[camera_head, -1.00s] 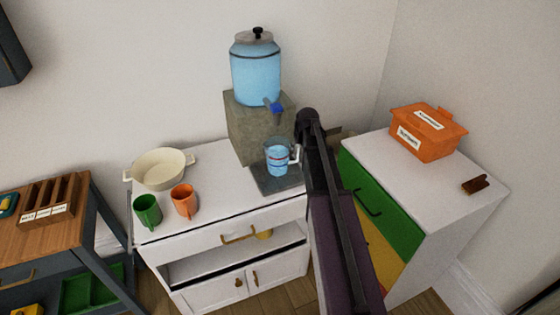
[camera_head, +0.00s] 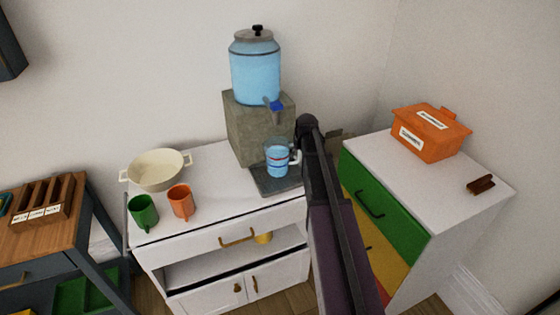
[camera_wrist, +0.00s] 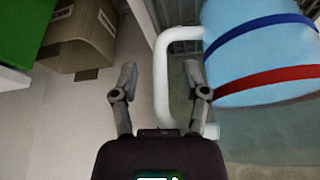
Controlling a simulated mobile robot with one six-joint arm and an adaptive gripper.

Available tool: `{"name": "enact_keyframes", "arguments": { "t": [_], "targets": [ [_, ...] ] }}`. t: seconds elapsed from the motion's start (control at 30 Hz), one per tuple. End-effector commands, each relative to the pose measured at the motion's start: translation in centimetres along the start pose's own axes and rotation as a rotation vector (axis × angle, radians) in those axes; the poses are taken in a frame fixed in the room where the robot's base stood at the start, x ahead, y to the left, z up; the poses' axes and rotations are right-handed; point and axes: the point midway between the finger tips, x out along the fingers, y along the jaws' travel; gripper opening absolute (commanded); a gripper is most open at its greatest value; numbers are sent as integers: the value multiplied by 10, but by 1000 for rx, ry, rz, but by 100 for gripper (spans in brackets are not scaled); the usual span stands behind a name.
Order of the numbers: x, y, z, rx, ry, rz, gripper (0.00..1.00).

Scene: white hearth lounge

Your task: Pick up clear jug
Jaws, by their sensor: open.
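The clear jug (camera_head: 277,160) looks light blue, with a blue band, a red band and a white handle. It stands upright on the dark tray (camera_head: 272,184) below the dispenser's tap. In the wrist view the jug (camera_wrist: 262,50) fills the upper right, and its white handle (camera_wrist: 162,85) rises between the fingers. My gripper (camera_wrist: 161,82) is open, with one finger on each side of the handle; I cannot tell whether either touches it. In the head view my arm hides most of the gripper, beside the handle.
A water dispenser (camera_head: 255,72) stands on a stone block (camera_head: 240,130) behind the jug. A green mug (camera_head: 143,212), an orange mug (camera_head: 181,201) and a cream pot (camera_head: 157,170) are left on the white cabinet. An orange box (camera_head: 428,132) sits on the right cabinet. A cardboard box (camera_wrist: 80,35) shows in the wrist view.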

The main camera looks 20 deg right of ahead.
Motion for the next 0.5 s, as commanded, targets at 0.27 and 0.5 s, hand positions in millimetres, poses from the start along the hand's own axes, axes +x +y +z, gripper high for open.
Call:
{"name": "enact_keyframes", "arguments": {
  "t": [0.27,0.5],
  "targets": [
    [0,0,0,0,0,0,56],
    [0,0,0,0,0,0,0]
  ]
}}
